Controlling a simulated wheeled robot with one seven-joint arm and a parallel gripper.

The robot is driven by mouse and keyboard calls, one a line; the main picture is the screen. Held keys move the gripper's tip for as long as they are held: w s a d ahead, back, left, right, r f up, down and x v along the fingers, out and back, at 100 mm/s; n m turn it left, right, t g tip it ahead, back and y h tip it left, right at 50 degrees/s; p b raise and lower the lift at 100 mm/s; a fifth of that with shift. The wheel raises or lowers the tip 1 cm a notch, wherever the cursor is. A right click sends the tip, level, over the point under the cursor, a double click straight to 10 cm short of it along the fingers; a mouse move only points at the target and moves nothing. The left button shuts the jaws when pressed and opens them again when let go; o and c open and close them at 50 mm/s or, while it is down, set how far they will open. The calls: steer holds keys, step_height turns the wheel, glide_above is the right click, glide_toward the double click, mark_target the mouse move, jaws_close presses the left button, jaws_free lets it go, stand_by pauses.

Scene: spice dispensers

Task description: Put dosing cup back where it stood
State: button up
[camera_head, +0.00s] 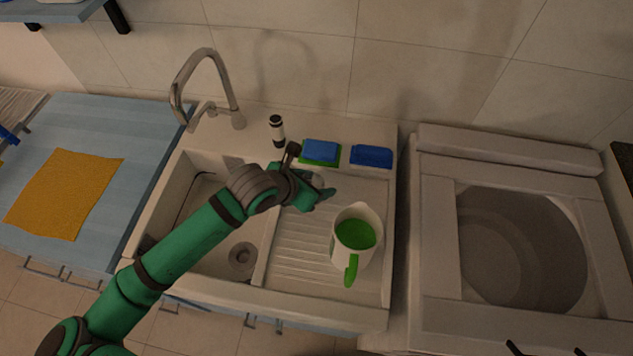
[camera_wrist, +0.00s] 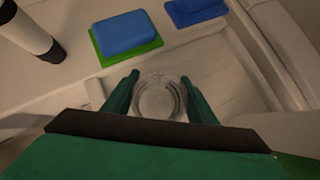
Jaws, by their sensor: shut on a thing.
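The dosing cup (camera_wrist: 158,98) is a small clear round cup, seen from above between the two fingers in the wrist view. In the head view the cup (camera_head: 318,181) shows only partly beside my gripper (camera_head: 324,193). My gripper, also in the wrist view (camera_wrist: 160,92), is shut on the cup, one green finger on each side. It is over the ribbed drainboard (camera_head: 300,250), towards its back edge. I cannot tell whether the cup touches the drainboard.
A blue sponge on a green one (camera_head: 321,151) and a dark blue sponge (camera_head: 371,156) lie behind. A black-and-white bottle (camera_head: 277,130) stands by the faucet (camera_head: 205,85). A white jug with green inside (camera_head: 354,236) stands front right. The sink basin (camera_head: 215,235) is left.

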steer(key=shift+w+a, duration=0.15)
steer(key=o, duration=1.3)
steer(key=shift+f, duration=0.15)
steer(key=shift+a, duration=0.15)
steer(key=shift+d, duration=0.25)
steer(key=shift+r, duration=0.2)
steer(key=v, duration=1.2)
steer(key=shift+f, duration=0.15)
steer(key=shift+a, duration=0.1)
